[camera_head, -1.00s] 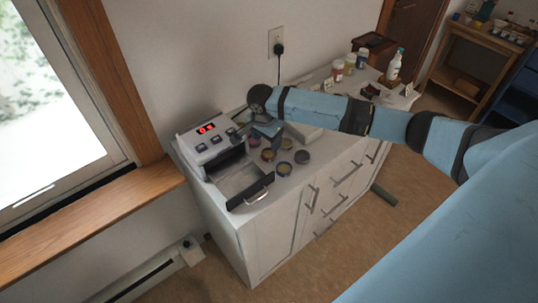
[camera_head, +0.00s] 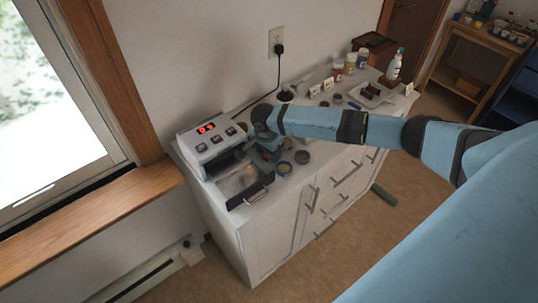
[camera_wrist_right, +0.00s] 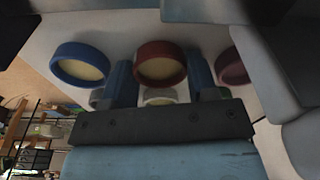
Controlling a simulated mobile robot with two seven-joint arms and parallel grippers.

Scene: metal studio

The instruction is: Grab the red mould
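The red mould (camera_wrist_right: 160,63), a round ring with a pale yellow filling, is in the upper middle of the right wrist view. My right gripper (camera_wrist_right: 163,82) is open, its two blue fingers apart, with the red mould framed in the gap between them. I cannot tell whether they touch it. In the head view my right gripper (camera_head: 268,150) is low over the cabinet top beside the machine, and the arm largely hides the red mould there. My left gripper is not in view.
A blue mould (camera_wrist_right: 80,65) and a dark red one (camera_wrist_right: 232,67) flank the red mould. A pale one (camera_wrist_right: 160,97) shows between the fingers. In the head view, a machine (camera_head: 212,142) with a red display and open drawer (camera_head: 250,197) stands left of my gripper.

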